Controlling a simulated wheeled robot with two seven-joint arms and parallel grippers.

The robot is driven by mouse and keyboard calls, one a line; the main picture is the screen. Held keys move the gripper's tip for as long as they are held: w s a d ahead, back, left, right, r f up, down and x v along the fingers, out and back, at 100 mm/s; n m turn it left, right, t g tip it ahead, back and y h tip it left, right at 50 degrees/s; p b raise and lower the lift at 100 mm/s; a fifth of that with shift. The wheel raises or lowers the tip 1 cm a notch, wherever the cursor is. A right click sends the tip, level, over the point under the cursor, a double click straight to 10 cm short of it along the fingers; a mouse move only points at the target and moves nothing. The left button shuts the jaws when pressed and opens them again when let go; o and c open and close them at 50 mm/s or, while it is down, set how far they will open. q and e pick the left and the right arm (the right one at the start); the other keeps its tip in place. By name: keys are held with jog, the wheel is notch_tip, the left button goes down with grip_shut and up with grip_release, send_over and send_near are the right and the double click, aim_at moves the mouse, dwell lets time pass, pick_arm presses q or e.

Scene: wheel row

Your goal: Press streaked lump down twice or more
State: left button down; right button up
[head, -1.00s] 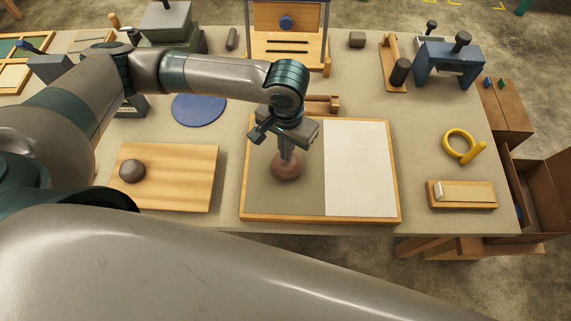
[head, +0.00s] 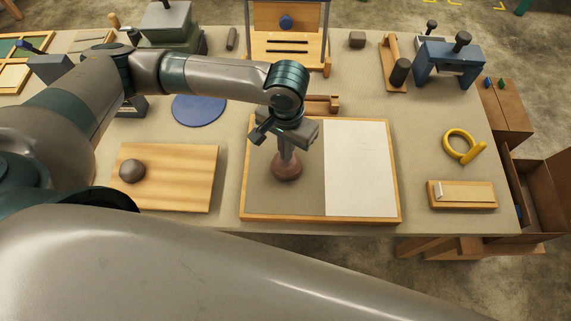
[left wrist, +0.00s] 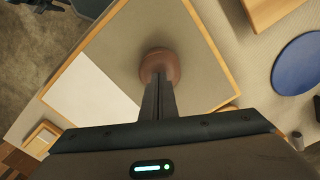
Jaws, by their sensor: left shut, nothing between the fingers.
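A reddish-brown lump (head: 287,171) sits on the grey half of a wood-framed board (head: 246,187). It shows as a low, rounded disc-like mass in the left wrist view (left wrist: 160,56); streaks are too small to make out. My left gripper (head: 287,154) points down onto it, fingers shut together. The fingertips appear to touch the lump's top, and they cover part of it in the left wrist view. A grey-brown round lump (head: 132,171) sits on a plain wooden board (head: 180,185) to the left. My right gripper is out of view.
The white half (head: 358,165) of the framed board is bare. A blue disc (head: 198,110) lies behind left. A yellow ring (head: 458,143) and a small wooden block tray (head: 462,205) lie to the right. A blue stand (head: 447,70) and a wooden rack stand at the back.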

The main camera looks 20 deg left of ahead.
pick_arm(q)
jog(key=shift+f, duration=0.45)
jog(key=shift+s+f+p, duration=0.2)
jog(key=shift+p, duration=0.3)
dwell(1.7)
notch_tip(320, 180, up, 4)
jog(key=p, duration=0.5)
jog(key=shift+w+f, duration=0.1)
jog(key=shift+w, duration=0.05)
jog(key=shift+f, duration=1.75)
jog(key=shift+f, duration=0.15)
dwell(1.6)
jog(key=shift+r+p, duration=1.9)
jog(key=shift+p, duration=0.85)
